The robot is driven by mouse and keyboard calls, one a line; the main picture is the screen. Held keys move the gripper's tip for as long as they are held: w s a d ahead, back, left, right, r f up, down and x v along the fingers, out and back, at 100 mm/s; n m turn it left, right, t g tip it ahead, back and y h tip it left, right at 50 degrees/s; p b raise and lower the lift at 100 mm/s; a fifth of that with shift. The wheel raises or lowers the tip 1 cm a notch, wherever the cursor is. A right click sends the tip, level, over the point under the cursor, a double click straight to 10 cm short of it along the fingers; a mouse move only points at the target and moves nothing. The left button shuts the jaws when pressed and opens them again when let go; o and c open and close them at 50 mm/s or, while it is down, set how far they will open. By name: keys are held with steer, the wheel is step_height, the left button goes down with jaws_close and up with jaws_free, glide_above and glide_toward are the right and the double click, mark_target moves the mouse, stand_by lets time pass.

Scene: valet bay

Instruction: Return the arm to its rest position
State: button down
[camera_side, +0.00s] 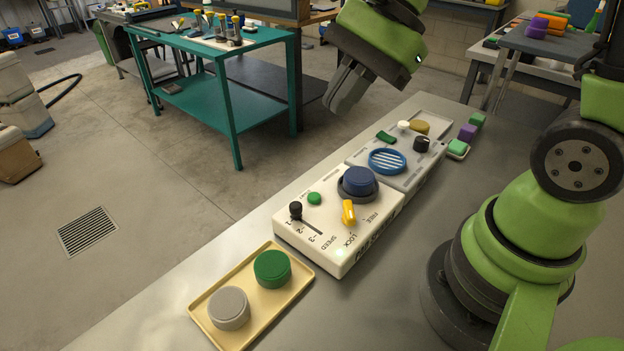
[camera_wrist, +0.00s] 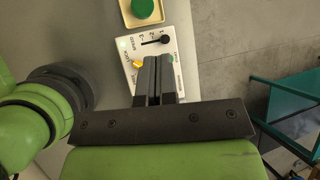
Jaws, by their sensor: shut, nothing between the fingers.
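My gripper (camera_side: 345,88) is raised above the far side of the bench in the side view, pointing down and to the left. Its dark fingers are together and hold nothing. In the wrist view my gripper (camera_wrist: 158,62) is also shut, its fingers covering part of the white control box. My arm is not touching anything on the bench in either view.
A white control box (camera_side: 300,240) with a blue knob (camera_side: 359,181) and yellow lever (camera_side: 348,213) stands on the grey bench (camera_side: 390,300). A yellow tray (camera_side: 243,323) holds a green and a grey cap. A green table (camera_side: 205,97) stands beyond.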

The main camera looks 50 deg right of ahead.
steer(key=s+d+r+n+t+h, duration=0.2)
steer(key=s+r+n+t+h, duration=0.2)
steer(key=s+n, duration=0.5)
step_height(320, 180, up, 3)
steer(key=n, duration=0.4)
steer(key=shift+s+d+f+n, duration=0.15)
steer(key=shift+s+d+n, duration=0.05)
steer(key=shift+s+n, duration=0.1)
